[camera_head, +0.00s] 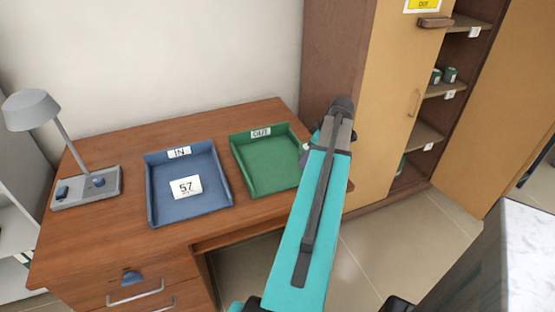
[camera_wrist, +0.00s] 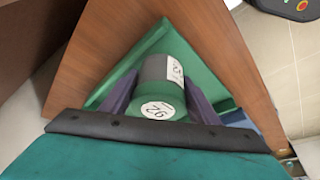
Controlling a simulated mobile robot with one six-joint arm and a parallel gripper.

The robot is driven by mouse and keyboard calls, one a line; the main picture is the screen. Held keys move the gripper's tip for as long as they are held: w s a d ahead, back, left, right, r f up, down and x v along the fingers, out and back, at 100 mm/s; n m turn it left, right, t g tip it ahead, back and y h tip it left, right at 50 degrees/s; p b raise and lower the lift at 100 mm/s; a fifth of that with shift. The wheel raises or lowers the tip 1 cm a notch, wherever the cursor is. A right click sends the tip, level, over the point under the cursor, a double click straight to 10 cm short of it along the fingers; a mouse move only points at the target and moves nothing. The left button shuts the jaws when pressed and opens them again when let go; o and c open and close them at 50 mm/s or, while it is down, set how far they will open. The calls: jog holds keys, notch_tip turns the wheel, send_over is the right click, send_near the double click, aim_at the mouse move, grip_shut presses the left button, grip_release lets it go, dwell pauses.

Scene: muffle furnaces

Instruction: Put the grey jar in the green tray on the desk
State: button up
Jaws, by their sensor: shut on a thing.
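The jar (camera_wrist: 175,62) shows in the wrist view with a grey band, green parts and white numbered labels. My gripper (camera_wrist: 161,88) is shut on it, one dark purple finger on each side. The green tray (camera_wrist: 150,40) lies behind the jar in that view; I cannot tell whether the jar touches it. In the head view, the green tray (camera_head: 252,183) is on the right part of the desk (camera_head: 110,236), with an OUT label. There, my arm hides the jar and most of my gripper, beside the tray's right side.
A blue tray (camera_head: 187,212) marked IN, with a card (camera_head: 186,187) reading 57, is left of the green tray. A grey lamp (camera_head: 58,125) stands at the desk's left. An open cabinet (camera_head: 385,100) with small jars (camera_head: 449,75) is at the right.

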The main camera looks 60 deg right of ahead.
jog(key=w+a, duration=0.1)
jog(key=w, duration=0.2)
jog(key=w+a+p, duration=0.1)
jog(key=w, duration=0.3)
jog(key=w+a+f+p, duration=0.1)
jog(key=w, duration=0.3)
jog(key=shift+a, duration=0.3)
jog(key=shift+f, duration=0.1)
jog(key=shift+f+p, duration=0.8)
jog(key=shift+f, duration=0.9)
jog(key=shift+f, duration=0.15)
jog(key=o, duration=1.3)
jog(key=shift+c, duration=0.2)
jog(key=b+v, duration=0.2)
jog(key=v, duration=1)
